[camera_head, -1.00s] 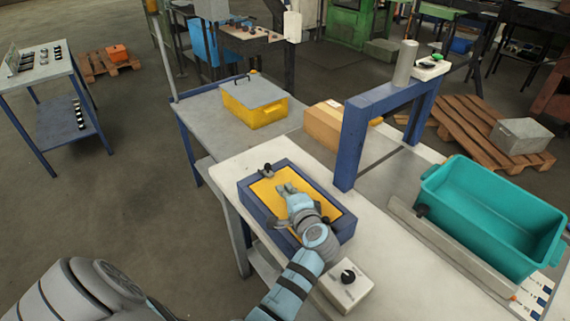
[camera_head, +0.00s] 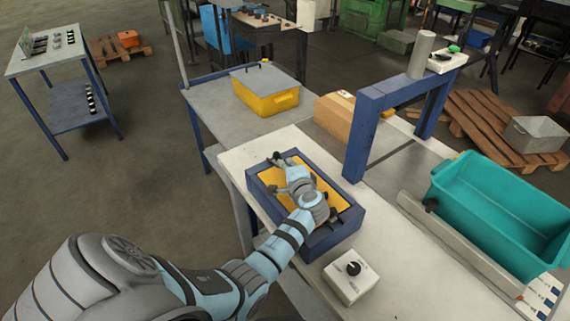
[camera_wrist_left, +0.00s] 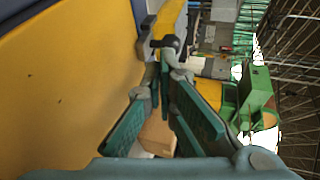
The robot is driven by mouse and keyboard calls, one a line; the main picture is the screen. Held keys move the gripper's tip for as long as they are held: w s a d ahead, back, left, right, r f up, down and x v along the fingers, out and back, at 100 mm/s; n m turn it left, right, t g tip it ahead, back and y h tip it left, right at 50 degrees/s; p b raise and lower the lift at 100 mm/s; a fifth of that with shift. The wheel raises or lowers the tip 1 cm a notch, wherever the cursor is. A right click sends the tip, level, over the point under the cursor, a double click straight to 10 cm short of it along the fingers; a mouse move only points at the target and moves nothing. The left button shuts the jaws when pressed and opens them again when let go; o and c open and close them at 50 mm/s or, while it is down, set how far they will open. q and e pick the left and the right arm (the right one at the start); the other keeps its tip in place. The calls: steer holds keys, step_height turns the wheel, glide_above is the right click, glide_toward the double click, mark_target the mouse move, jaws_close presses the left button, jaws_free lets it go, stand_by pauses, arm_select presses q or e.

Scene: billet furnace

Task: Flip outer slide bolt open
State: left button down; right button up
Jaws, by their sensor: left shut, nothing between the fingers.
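The blue-framed box with a yellow panel (camera_head: 344,202) lies on the white bench top. A small dark slide bolt (camera_head: 276,156) sits at its far left corner; its dark knob and grey metal part also show in the left wrist view (camera_wrist_left: 166,42), just beyond my fingertips. My left gripper (camera_head: 285,164) reaches over the yellow panel towards that corner. Its fingers are shut and empty, tips together (camera_wrist_left: 165,76), close to the bolt; I cannot tell whether they touch it. A second dark fitting (camera_head: 334,212) shows at the near right of the panel, partly hidden by my wrist. My right gripper is out of view.
A grey-white box with a black knob (camera_head: 351,272) stands in front of the blue-framed box. A blue gantry frame (camera_head: 357,140) rises to the right, with a teal bin (camera_head: 500,215) beyond. A yellow box with grey lid (camera_head: 266,90) stands on the table behind.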

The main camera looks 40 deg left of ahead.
mark_target(279, 157)
arm_select(q)
steer(key=shift+w+a+f, duration=0.15)
steer(key=shift+w+a, duration=0.15)
steer(key=shift+a, duration=0.35)
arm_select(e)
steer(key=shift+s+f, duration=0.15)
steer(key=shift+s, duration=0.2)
arm_select(q)
steer(key=shift+w, duration=0.1)
steer(key=shift+w+a+b, duration=0.15)
steer(key=shift+a+b, duration=0.1)
steer(key=shift+a, duration=0.35)
steer(key=shift+w+a+b, duration=0.15)
steer(key=shift+a+b, duration=0.1)
steer(key=shift+a, duration=0.35)
steer(key=shift+a+f, duration=0.1)
steer(key=shift+a, duration=0.05)
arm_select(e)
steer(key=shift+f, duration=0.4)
